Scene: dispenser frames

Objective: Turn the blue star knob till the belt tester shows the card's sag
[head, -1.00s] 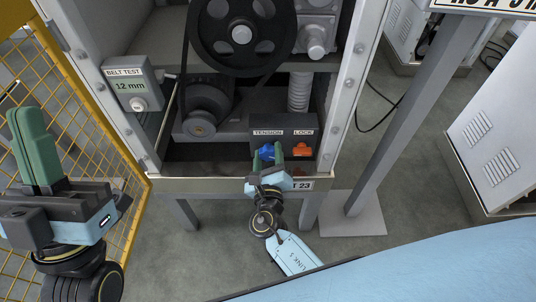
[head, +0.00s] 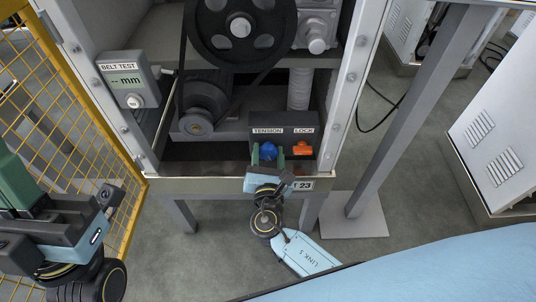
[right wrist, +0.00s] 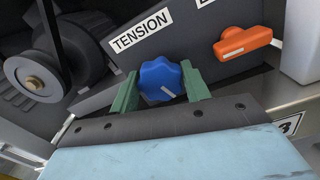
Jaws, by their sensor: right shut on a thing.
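The blue star knob (head: 268,152) sits under the TENSION label inside the machine frame. My right gripper (head: 267,157) is shut on it, with one green finger on each side. In the right wrist view the knob (right wrist: 160,78) shows between the fingers, its white mark pointing down and right. The belt tester (head: 126,80) on the frame's left post reads "-- mm". My left gripper (head: 15,185) is at the left edge, partly cut off, away from the machine; its jaw opening cannot be told. No readable card with a sag value shows.
An orange lock lever (head: 302,148) sits close to the right of the knob under the LOCK label. A large black pulley (head: 240,60) and belt are above. A yellow mesh fence (head: 75,120) stands left. A grey slanted post (head: 405,120) stands right.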

